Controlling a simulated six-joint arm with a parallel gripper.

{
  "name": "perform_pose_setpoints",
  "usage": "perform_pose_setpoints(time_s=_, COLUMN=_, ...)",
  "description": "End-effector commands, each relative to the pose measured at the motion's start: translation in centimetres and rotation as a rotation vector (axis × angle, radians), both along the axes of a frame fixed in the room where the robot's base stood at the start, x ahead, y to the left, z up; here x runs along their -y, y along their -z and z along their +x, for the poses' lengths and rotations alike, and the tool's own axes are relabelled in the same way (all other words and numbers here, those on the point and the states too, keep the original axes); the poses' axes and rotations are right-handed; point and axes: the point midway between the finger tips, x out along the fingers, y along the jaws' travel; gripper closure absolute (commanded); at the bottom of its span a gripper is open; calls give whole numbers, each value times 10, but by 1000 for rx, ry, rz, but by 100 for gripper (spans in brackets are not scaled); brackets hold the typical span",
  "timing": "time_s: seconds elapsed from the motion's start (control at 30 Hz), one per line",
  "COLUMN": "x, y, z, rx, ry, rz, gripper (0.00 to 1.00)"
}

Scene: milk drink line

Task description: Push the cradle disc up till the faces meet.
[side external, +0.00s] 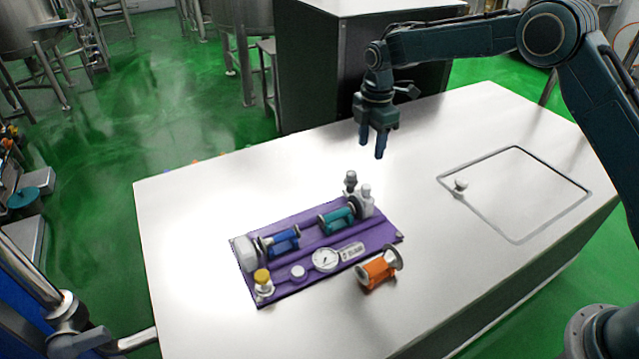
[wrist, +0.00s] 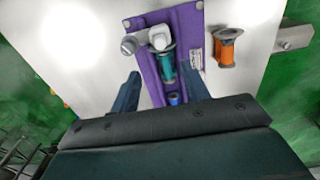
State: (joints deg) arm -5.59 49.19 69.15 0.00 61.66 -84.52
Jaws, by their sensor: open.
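A purple board (side external: 309,277) lies on the white table. On it, a teal cradle (side external: 337,219) has a dark disc (side external: 354,205) at its right end, close to a white fitting (side external: 366,198). A blue cradle (side external: 283,241) has a dark disc at its left end, near a white block (side external: 244,252). An orange cradle (side external: 376,271) with a metal disc (side external: 393,257) sits off the board. Which disc is meant, and any gap between faces, I cannot tell. My gripper (side external: 371,147) is open and empty, above the table behind the board. The wrist view shows the teal cradle (wrist: 167,68) between its fingers.
The board also carries a round gauge (side external: 325,259), a yellow-capped fitting (side external: 262,279), and a dark-topped upright fitting (side external: 350,180). A square panel (side external: 515,195) with a small white knob (side external: 461,184) is at the table's right. The table between is bare.

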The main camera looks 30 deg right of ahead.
Motion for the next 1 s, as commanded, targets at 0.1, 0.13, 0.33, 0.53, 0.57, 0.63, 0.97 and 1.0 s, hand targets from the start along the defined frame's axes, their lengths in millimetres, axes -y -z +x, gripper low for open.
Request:
perform_pose_setpoints(time_s=0.1, x=0, y=4, z=0, rx=-1, ry=1, rz=0, gripper=54)
perform_pose_setpoints(time_s=0.13, x=0, y=5, z=0, rx=-1, ry=1, rz=0, gripper=54)
perform_pose_setpoints(time_s=0.33, x=0, y=22, z=-1, rx=-3, ry=2, rz=0, gripper=54)
perform_pose_setpoints(time_s=0.53, x=0, y=50, z=-1, rx=-4, ry=2, rz=0, gripper=54)
perform_pose_setpoints(time_s=0.57, x=0, y=54, z=-1, rx=-3, ry=2, rz=0, gripper=54)
perform_pose_setpoints(time_s=0.63, x=0, y=66, z=-1, rx=-5, ry=2, rz=0, gripper=54)
perform_pose_setpoints(time_s=0.97, x=0, y=114, z=-1, rx=-2, ry=2, rz=0, gripper=54)
perform_pose_setpoints(time_s=1.0, x=0, y=118, z=-1, rx=-3, ry=2, rz=0, gripper=54)
